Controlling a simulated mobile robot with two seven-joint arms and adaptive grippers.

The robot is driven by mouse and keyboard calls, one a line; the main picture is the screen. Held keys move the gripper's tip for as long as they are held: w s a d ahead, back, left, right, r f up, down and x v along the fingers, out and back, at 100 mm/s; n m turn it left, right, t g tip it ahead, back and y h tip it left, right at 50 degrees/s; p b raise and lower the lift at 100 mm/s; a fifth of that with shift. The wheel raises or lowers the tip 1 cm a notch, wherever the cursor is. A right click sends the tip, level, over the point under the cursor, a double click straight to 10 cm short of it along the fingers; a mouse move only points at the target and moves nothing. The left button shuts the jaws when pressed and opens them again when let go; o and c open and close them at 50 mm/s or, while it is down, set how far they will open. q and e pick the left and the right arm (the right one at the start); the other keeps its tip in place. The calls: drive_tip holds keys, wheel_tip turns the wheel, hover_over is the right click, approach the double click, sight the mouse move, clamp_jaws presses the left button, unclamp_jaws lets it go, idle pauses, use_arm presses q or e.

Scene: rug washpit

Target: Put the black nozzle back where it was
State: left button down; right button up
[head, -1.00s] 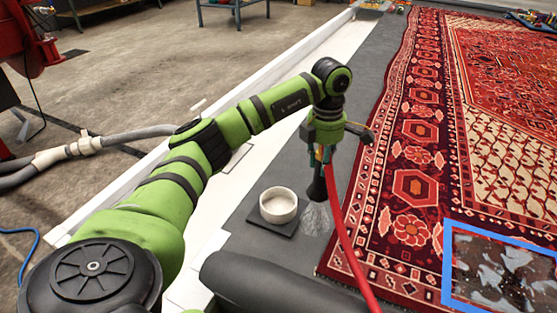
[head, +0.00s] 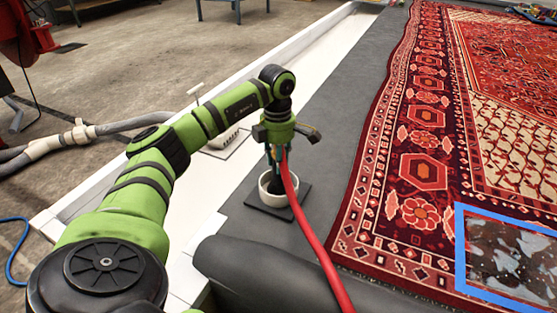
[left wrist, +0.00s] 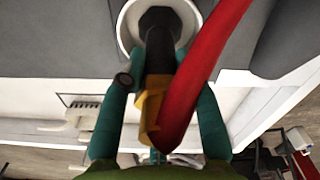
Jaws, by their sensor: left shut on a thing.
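The black nozzle (left wrist: 158,50) has a yellow part and a red hose (head: 300,215) joined to it. My left gripper (left wrist: 162,92) is shut on it, with a teal finger on each side. In the head view the left gripper (head: 275,155) is above a round white cup (head: 264,190) on a dark square plate (head: 296,201). The nozzle points down, and its lower end is over or inside the cup's opening. In the left wrist view the cup's rim (left wrist: 126,28) surrounds the tip. Whether the tip touches the bottom is hidden. My right gripper is not in view.
A patterned red rug (head: 420,170) lies to the right, with a blue frame (head: 460,250) on its near part. A dark grey roll (head: 260,275) lies in front. A white channel (head: 205,185) runs along the left, and a grey hose (head: 110,127) lies beyond it.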

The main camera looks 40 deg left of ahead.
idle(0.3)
use_arm(q)
drive_tip(key=c, duration=0.9)
unclamp_jaws()
drive_tip(key=shift+f, duration=0.2)
drive_tip(key=shift+r, duration=0.1)
